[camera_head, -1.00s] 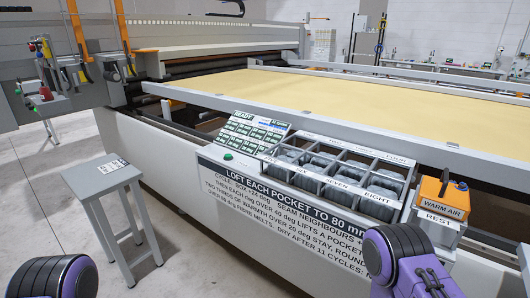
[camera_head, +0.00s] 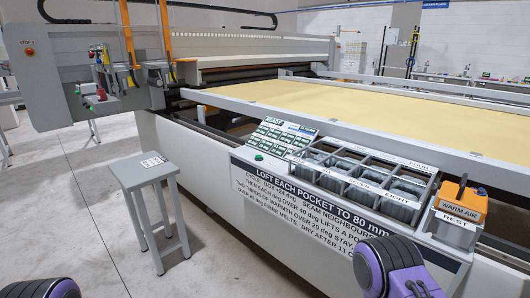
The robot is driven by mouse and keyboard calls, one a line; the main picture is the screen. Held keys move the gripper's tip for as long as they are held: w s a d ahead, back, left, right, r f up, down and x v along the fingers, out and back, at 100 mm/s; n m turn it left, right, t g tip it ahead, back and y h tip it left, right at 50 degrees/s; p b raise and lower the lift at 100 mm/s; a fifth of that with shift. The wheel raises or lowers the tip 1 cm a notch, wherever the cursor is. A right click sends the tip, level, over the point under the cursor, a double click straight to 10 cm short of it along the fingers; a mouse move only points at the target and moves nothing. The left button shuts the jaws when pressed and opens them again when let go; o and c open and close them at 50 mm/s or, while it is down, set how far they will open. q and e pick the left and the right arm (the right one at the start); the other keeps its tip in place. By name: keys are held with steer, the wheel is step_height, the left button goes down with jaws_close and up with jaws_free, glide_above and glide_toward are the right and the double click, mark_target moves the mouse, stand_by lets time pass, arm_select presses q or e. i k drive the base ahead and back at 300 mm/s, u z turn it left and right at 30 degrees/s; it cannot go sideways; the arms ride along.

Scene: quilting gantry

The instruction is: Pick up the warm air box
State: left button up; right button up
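The warm air box (camera_head: 461,202) is an orange block with a dark handle on top and a "WARM AIR" label on its front. It sits on a grey stand marked "REST" (camera_head: 452,229) at the right end of the gantry's front shelf. Purple and black parts of my arms show at the bottom edge, one at the lower left and one at the lower right. The right one is in front of and below the box, clearly apart from it. Neither gripper's fingers are in the picture.
A divided tray (camera_head: 330,193) of grey pockets stands left of the box. A green-and-white panel (camera_head: 283,137) and green button (camera_head: 258,157) are further left. A grey stool (camera_head: 147,170) stands on open floor. A yellow quilt bed (camera_head: 380,118) stretches behind.

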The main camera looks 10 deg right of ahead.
mark_target(460, 201)
steer(key=u, duration=0.15)
steer(key=i, duration=0.95)
steer(key=z, duration=0.25)
